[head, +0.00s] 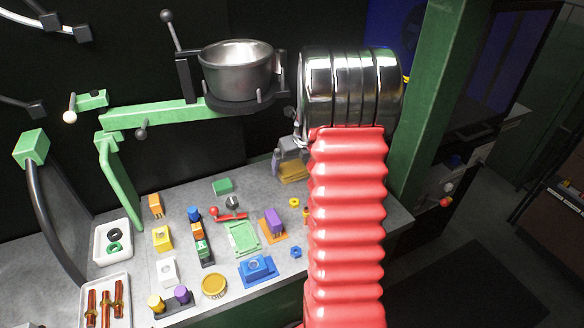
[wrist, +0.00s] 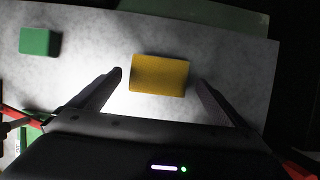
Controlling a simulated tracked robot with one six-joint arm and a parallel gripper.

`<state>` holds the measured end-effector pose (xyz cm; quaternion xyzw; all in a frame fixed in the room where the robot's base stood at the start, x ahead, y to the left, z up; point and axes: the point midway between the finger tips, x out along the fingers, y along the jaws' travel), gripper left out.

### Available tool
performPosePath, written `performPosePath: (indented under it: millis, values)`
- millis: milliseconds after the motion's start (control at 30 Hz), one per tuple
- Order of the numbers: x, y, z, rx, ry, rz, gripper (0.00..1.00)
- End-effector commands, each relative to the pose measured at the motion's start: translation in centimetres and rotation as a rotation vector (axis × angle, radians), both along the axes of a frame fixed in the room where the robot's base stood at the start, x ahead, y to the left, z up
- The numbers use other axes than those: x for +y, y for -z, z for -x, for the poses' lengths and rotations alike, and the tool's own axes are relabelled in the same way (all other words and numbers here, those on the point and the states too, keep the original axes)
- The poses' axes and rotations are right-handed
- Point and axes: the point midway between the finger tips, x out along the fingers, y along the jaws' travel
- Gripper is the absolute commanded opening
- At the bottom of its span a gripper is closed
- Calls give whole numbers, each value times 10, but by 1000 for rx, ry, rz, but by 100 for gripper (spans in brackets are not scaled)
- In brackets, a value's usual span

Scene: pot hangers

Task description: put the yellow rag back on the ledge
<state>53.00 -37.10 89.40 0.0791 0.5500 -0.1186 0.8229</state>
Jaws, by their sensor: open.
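The yellow rag (wrist: 158,73) looks like a flat, folded rectangle on the grey worktop in the wrist view. In the head view, the rag (head: 294,173) shows beside my red arm, just below my gripper (head: 286,160). In the wrist view, my gripper (wrist: 159,78) is open, with one dark finger on each side of the rag and visible gaps to both. I cannot tell how high the fingertips are above the worktop. I cannot tell which surface is the ledge.
A green block (head: 222,186) lies left of the rag, and also shows in the wrist view (wrist: 39,41). Several coloured parts cover the worktop (head: 335,322). A metal pot (head: 238,72) sits on a green hanger arm (head: 150,115) above. A green post (head: 430,110) stands at right.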

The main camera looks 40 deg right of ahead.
Motion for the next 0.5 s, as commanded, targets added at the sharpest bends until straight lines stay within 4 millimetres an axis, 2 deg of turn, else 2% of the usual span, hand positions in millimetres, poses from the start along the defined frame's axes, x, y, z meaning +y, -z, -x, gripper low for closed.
performPosePath:
  millis: [100, 233, 500]
  values:
    - [1, -17, 6, -2, 0, 1, 96]
    - [3, -29, 11, -1, 1, 1, 96]
    - [4, -35, 15, 1, 1, -1, 96]
